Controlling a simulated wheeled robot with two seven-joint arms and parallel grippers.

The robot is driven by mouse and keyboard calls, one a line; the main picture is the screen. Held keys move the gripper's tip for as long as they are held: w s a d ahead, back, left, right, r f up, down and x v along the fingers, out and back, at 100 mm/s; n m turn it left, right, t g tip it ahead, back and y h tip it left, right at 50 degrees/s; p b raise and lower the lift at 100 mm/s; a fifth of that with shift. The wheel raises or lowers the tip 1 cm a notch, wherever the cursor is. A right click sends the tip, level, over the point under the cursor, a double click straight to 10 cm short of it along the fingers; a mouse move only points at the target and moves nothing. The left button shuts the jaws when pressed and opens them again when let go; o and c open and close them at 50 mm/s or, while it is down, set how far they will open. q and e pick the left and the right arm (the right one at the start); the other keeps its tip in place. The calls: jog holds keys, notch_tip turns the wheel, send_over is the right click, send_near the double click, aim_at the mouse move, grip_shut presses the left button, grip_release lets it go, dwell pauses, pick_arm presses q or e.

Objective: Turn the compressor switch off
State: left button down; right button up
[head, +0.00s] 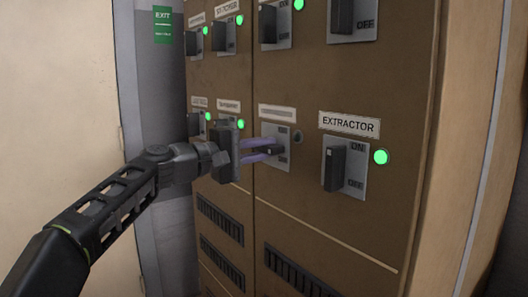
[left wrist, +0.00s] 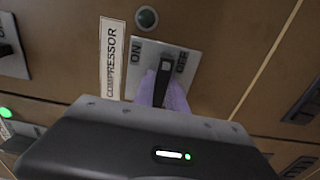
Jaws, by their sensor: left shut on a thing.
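The compressor switch (left wrist: 165,68) is a black lever on a grey plate marked ON and OFF, with a COMPRESSOR label (left wrist: 110,60) beside it in the left wrist view. In the head view the switch (head: 270,150) sits left of the EXTRACTOR switch. Its lamp (left wrist: 146,18) is dark; the dark lamp also shows in the head view (head: 297,136). My left gripper (head: 262,151) has its purple fingers shut around the lever; they also show in the left wrist view (left wrist: 165,92). The fingers hide part of the lever. My right gripper is not in view.
The brown cabinet (head: 310,218) carries several other switches with green lit lamps, including the EXTRACTOR switch (head: 335,168) and its lamp (head: 381,157). Vents (head: 290,272) lie below. The space before the cabinet's lower right is clear.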

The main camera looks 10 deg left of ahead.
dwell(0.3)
pick_arm(q)
jog(key=c, duration=1.4)
grip_release()
jog(key=shift+o, duration=0.2)
jog(key=shift+s+a, duration=0.1)
jog(key=b+v, duration=0.1)
jog(key=v, duration=0.6)
jog(key=shift+s, duration=0.25)
jog(key=shift+a, duration=0.2)
